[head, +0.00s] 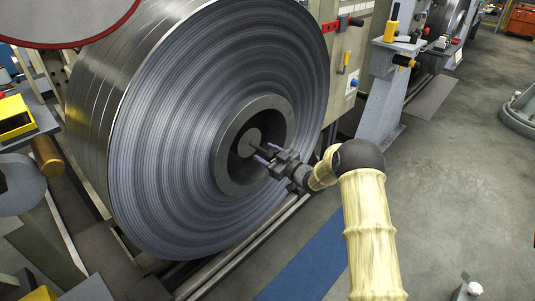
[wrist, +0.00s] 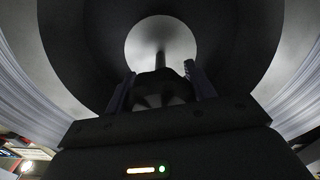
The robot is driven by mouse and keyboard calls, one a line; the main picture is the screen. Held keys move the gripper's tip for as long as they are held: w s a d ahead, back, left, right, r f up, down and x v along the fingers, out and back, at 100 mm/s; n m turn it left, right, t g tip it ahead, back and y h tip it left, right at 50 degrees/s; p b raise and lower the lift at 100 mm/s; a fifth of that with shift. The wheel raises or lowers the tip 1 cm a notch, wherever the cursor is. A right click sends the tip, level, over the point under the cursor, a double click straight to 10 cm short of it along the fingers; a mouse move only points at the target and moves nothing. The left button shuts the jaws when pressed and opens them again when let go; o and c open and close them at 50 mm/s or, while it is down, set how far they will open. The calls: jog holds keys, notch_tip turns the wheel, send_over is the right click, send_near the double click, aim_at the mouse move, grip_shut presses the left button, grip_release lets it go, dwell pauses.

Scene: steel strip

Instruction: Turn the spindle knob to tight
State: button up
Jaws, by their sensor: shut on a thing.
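A dark lobed spindle knob (wrist: 162,90) sits on a thin shaft in front of a pale round disc (wrist: 150,40), at the centre of the big steel coil (head: 180,130). My gripper (head: 267,153) reaches into the coil's dark hub ring (head: 228,180) from the right. In the wrist view, my gripper (wrist: 159,82) has one finger on each side of the knob and is shut on it. In the head view the fingers and wrist partly hide the knob. I see no mark telling how tight it is.
A grey post (head: 388,90) with a yellow handle and a beige cabinet (head: 345,70) stand behind to the right. A yellow bin (head: 15,117) is at the left. A blue floor strip (head: 310,262) lies below my arm. Grey floor (head: 460,180) is open at right.

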jog(key=shift+f, duration=0.15)
jog(key=o, duration=0.9)
jog(key=shift+o, duration=0.2)
jog(key=p+v, duration=0.1)
jog(key=v, duration=1.6)
jog(key=shift+s+d+p, duration=0.2)
jog(key=shift+s+p, duration=0.05)
jog(key=shift+p, duration=0.05)
